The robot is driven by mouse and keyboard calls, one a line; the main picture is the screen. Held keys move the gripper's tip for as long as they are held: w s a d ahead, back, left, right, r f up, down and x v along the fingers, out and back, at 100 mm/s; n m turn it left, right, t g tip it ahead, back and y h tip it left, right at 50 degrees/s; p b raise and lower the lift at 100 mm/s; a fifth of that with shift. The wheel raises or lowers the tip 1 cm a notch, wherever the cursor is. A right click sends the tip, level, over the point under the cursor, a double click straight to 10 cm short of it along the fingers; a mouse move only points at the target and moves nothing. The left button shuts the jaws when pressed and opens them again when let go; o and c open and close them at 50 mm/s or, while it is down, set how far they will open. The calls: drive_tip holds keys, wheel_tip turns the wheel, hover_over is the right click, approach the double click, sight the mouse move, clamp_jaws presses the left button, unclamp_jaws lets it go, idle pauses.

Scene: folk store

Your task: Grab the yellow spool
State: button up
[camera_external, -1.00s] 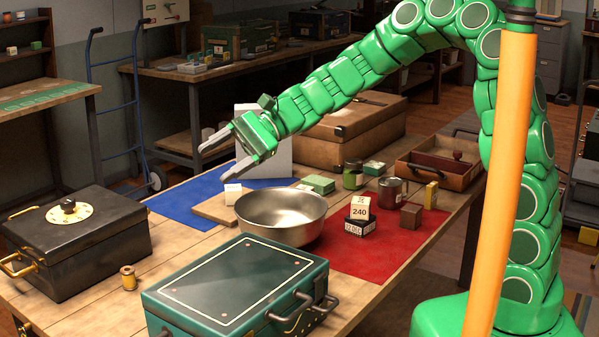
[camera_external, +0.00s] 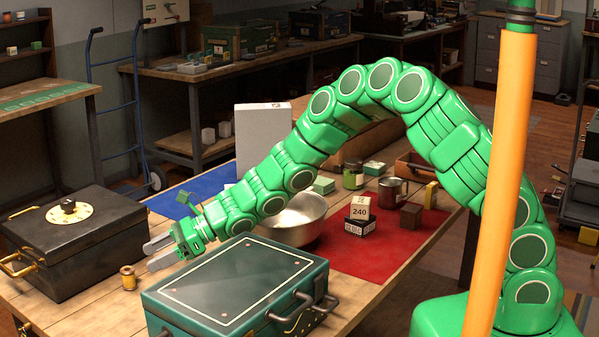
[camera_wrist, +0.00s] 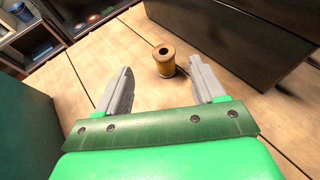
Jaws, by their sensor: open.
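The yellow spool (camera_external: 128,278) stands upright on the wooden table, between the black box and the green case. In the wrist view the spool (camera_wrist: 165,61) shows a dark hole in its top and lies ahead of the fingers, nearer the right one. My gripper (camera_external: 157,254) is open and empty, to the right of the spool and apart from it. Its two grey fingers (camera_wrist: 160,80) point toward the spool in the wrist view.
The black box (camera_external: 75,250) with a dial stands close to the left of the spool. A metal bowl (camera_external: 300,220) sits behind the case. Bare table (camera_external: 55,312) lies in front of the black box.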

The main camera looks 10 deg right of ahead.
sight(124, 271)
drive_tip(key=shift+a+f, duration=0.25)
drive_tip(key=shift+f, duration=0.15)
drive_tip(key=shift+w+x, duration=0.2)
drive_tip(key=shift+x, duration=3.45)
drive_tip(key=shift+c, duration=0.3)
drive_tip(key=c, duration=1)
drive_tip(key=shift+r, duration=0.15)
drive_tip(key=shift+c, duration=0.2)
